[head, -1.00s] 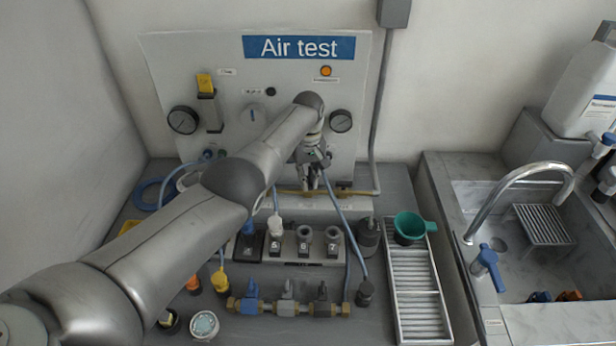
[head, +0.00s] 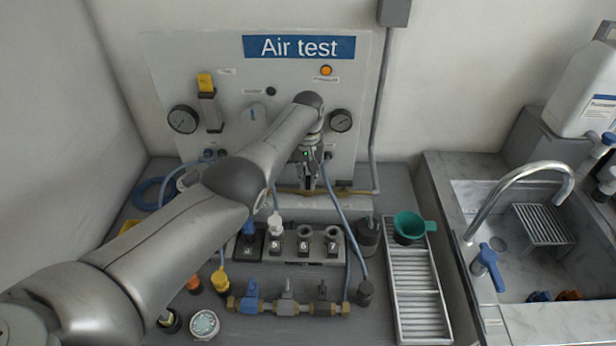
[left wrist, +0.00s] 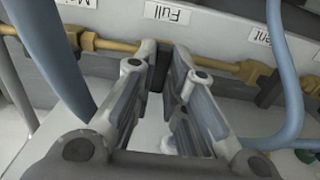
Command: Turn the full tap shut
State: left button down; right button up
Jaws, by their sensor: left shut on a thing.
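The full tap shows in the left wrist view as a small dark handle (left wrist: 159,66) on a brass pipe (left wrist: 112,43), below an upside-down "Full" label (left wrist: 167,13). My left gripper (left wrist: 164,58) is shut on this handle, with one finger on each side. The fingers hide part of the handle and pipe. In the head view my left gripper (head: 308,184) points down at the foot of the "Air test" panel (head: 230,130); the tap itself is hidden there. My right gripper is not in view.
Blue hoses (head: 343,222) run close to the gripper. In front stand a numbered block of sockets (head: 290,262) and a brass manifold with several small levers (head: 290,308). A slotted tray (head: 418,300) with a green cup (head: 409,228) and a sink (head: 515,265) lie to the right.

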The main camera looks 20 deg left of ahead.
aim_at(308, 181)
pick_arm(q)
jog(key=c, duration=1.5)
grip_release()
notch_tip(308, 181, up, 12)
jog(key=shift+r, duration=0.1)
